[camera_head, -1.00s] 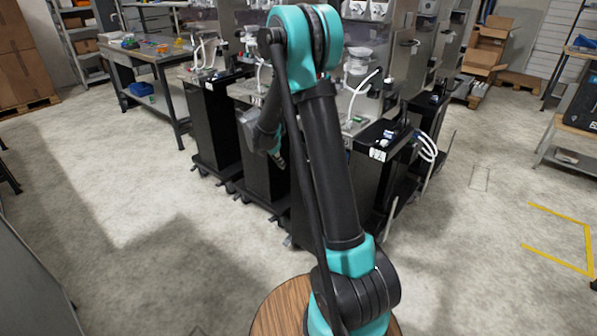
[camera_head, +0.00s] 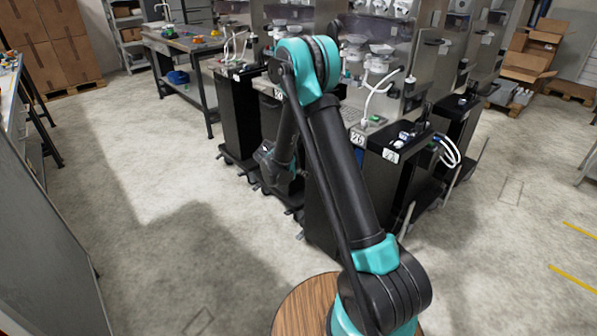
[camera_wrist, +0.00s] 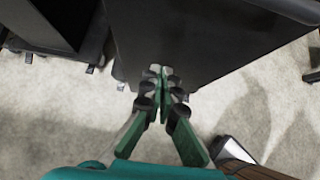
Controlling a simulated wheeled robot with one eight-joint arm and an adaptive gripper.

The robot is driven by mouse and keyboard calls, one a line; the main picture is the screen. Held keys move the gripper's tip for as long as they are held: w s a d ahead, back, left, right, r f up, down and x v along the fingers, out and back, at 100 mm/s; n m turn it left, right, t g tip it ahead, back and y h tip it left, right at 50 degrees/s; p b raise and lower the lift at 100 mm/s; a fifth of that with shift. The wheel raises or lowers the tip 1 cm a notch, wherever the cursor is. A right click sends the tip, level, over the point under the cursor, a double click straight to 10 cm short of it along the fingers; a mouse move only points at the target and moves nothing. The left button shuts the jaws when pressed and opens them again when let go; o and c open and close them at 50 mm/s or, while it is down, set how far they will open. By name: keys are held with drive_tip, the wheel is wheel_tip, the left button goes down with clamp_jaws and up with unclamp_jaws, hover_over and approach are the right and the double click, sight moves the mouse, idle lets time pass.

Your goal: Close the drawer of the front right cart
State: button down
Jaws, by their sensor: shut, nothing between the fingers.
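My gripper (camera_wrist: 164,78) is shut and empty in the wrist view, its green fingers together. The fingertips overlap the lower part of a dark cart panel (camera_wrist: 205,35) there; I cannot tell whether they touch it. In the head view, the nearest black cart on the right has a labelled top (camera_head: 393,152), and my arm hides part of its body. I cannot tell surely that this is the front right cart, nor how far its drawer is open.
Another black cart (camera_head: 238,115) stands at the left of the row. A workbench (camera_head: 185,42) is behind it. Cardboard boxes (camera_head: 535,45) stand at the back right. The concrete floor (camera_head: 150,200) at the left is clear.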

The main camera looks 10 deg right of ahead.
sight(313, 170)
drive_tip(key=w+d, duration=0.1)
drive_tip(key=w+d+f, duration=0.1)
drive_tip(key=d, duration=0.1)
drive_tip(key=shift+w+d, duration=0.5)
drive_tip(key=shift+d, duration=0.05)
drive_tip(key=w+d, duration=0.5)
drive_tip(key=d, duration=0.2)
drive_tip(key=shift+w+d, duration=0.3)
